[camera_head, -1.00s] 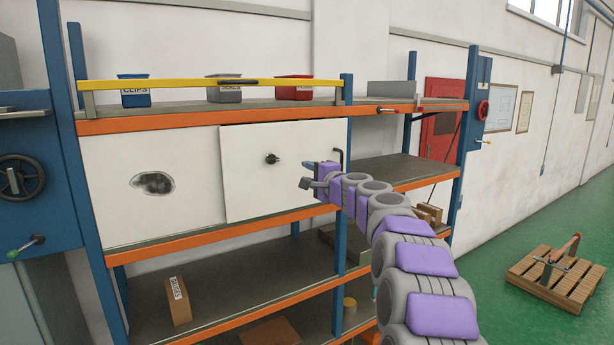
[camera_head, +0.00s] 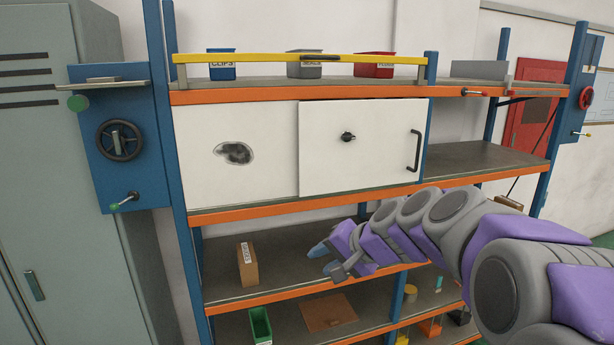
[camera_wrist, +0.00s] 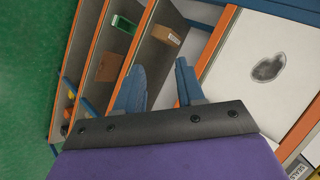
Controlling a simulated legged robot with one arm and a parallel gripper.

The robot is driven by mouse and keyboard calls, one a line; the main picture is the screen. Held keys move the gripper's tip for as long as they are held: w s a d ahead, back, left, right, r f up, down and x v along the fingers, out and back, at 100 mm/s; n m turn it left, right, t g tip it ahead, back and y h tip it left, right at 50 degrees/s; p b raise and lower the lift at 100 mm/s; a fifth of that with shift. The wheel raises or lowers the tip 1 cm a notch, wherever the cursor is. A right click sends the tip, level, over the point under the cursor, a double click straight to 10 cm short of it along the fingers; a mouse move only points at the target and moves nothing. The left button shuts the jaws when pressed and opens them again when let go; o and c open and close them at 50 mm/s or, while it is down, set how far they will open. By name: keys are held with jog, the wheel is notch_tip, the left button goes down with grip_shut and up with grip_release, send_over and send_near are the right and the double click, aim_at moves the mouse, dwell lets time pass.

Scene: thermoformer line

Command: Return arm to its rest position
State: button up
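My gripper (camera_head: 328,262) is at the end of my purple and grey arm, which reaches in from the right of the head view. It hangs in front of the shelf unit, below the white sliding panels. In the wrist view my gripper (camera_wrist: 160,85) has its two blue-grey fingers spread apart, with nothing between them. The white panel with the black handle (camera_head: 362,150) stands in front of the white panel with a dark smudge (camera_head: 200,150). The smudged panel also shows in the wrist view (camera_wrist: 235,65).
The shelf unit has orange beams (camera_head: 300,210). A labelled cardboard box (camera_head: 248,265), a green bin (camera_head: 260,325) and a flat brown board (camera_head: 328,312) are on its lower shelves. A yellow bar (camera_head: 300,58) crosses the top shelf before several bins. A grey locker (camera_head: 40,180) stands left.

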jog(key=s+d+f+n+g+h, duration=0.1)
jog(key=s+f, duration=0.4)
jog(key=s, duration=0.7)
jog(key=s+d+f+n+g+h, duration=0.2)
jog(key=s+d+f+g+h, duration=0.1)
jog(key=s, duration=1)
jog(key=s+d+f+n+g+h, duration=0.2)
jog(key=s+d+f, duration=0.4)
jog(key=s, duration=0.7)
notch_tip(320, 180, down, 2)
jog(key=g+h, duration=0.1)
jog(key=g, duration=0.1)
jog(key=shift+s+g, duration=0.2)
jog(key=shift+g, duration=0.1)
jog(key=shift+f, duration=0.1)
jog(key=shift+c, duration=0.3)
